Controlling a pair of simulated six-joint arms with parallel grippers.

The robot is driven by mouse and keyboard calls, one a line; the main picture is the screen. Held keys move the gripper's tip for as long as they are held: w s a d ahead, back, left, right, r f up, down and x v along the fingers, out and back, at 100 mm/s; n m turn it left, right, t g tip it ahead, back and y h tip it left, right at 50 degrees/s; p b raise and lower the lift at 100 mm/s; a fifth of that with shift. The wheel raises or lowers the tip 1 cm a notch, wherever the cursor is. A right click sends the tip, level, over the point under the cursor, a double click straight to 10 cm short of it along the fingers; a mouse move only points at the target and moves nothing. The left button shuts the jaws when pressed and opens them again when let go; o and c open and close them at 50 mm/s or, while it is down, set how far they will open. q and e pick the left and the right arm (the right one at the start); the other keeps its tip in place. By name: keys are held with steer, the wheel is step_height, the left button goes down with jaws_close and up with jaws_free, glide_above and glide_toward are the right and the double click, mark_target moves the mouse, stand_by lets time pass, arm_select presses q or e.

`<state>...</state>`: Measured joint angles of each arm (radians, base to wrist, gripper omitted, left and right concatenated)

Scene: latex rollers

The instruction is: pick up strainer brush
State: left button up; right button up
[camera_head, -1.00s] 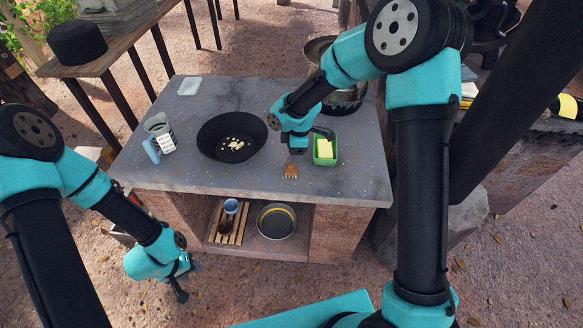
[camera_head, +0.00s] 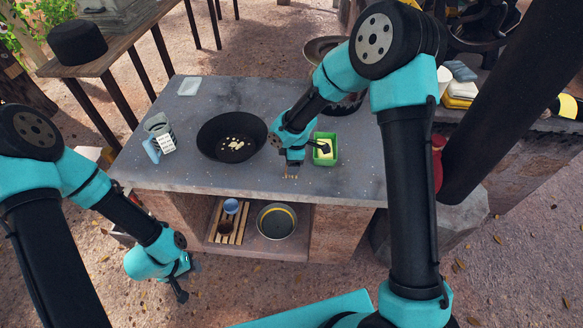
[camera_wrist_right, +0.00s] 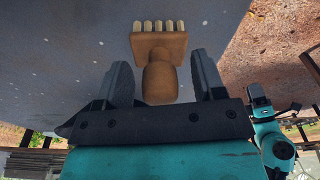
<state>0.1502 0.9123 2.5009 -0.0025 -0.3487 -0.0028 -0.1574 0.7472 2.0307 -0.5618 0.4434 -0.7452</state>
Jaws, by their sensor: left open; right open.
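The strainer brush, a wooden block with a rounded handle and pale bristles, lies on the grey countertop. In the right wrist view, the brush (camera_wrist_right: 160,48) shows whole, its handle pointing back between the two fingers of my right gripper (camera_wrist_right: 160,72). The fingers are open, one on each side of the handle, with gaps visible. In the head view, my right gripper (camera_head: 293,162) covers most of the brush, and only the bristle tips (camera_head: 290,177) show near the front edge. My left gripper (camera_head: 181,287) is open and empty, low in front of the counter's left side.
A green container (camera_head: 332,150) with a yellow block stands just right of my right gripper. A black pan (camera_head: 208,143) with pale pieces is to the left. A jar (camera_head: 157,125) and white grid piece (camera_head: 166,143) sit farther left. A shelf below holds a round pan (camera_head: 276,231).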

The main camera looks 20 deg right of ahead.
steer(key=c, duration=1)
steer(key=shift+r, duration=1.75)
steer(key=s+a, duration=0.1)
steer(key=s, duration=0.4)
steer(key=s+a+r, duration=0.1)
steer(key=s+a, duration=0.1)
steer(key=s, duration=0.3)
steer(key=s+a, duration=0.1)
steer(key=s, duration=0.4)
steer(key=shift+s+a+r, duration=0.2)
steer(key=shift+s+r, duration=0.05)
